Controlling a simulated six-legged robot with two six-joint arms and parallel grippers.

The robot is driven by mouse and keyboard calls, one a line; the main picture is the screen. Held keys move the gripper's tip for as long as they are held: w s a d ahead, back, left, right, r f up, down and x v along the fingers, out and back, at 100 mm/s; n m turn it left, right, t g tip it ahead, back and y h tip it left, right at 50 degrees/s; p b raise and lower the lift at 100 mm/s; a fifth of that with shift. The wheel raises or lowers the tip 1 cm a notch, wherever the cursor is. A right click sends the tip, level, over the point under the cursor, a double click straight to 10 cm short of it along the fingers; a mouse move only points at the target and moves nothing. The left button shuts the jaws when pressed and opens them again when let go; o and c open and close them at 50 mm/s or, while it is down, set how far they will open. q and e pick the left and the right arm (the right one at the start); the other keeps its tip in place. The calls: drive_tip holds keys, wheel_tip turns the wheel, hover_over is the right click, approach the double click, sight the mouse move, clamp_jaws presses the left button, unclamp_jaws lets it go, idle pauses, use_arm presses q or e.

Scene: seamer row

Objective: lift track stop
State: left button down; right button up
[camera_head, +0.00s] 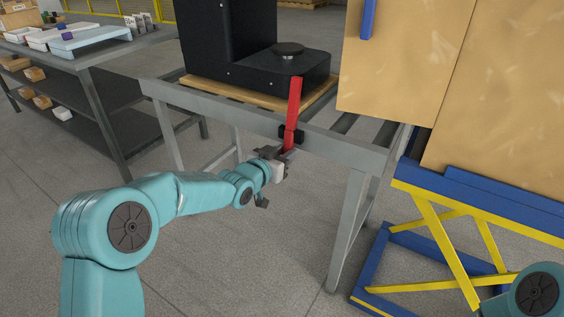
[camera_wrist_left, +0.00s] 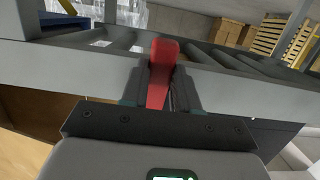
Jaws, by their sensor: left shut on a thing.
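The red track stop (camera_head: 294,108) stands as an upright red bar at the front rail of the grey roller track (camera_head: 345,150). My left gripper (camera_head: 283,153) is shut on the lower end of the red stop. In the left wrist view the red stop (camera_wrist_left: 160,75) is between the two fingers of my left gripper (camera_wrist_left: 160,95), with the grey rail (camera_wrist_left: 95,70) behind it. Only a teal part of my right arm shows at the lower right in the head view; its gripper is out of view.
A black machine (camera_head: 300,68) on a wooden board (camera_head: 232,93) stands on the track behind the stop. Large tan boxes (camera_head: 490,110) rest on a blue and yellow lift table (camera_head: 480,195) at right. A grey bench (camera_head: 110,50) with trays stands at left.

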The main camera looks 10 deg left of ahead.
use_arm(q)
drive_tip(key=shift+w, duration=0.1)
idle(0.3)
drive_tip(key=c, duration=0.8)
unclamp_jaws()
drive_tip(key=shift+c, duration=0.2)
drive_tip(key=p+v, duration=0.2)
drive_tip(key=v, duration=1.4)
drive_tip(key=shift+f+p, duration=0.2)
drive_tip(key=shift+p, duration=0.15)
drive_tip(key=shift+a, duration=0.1)
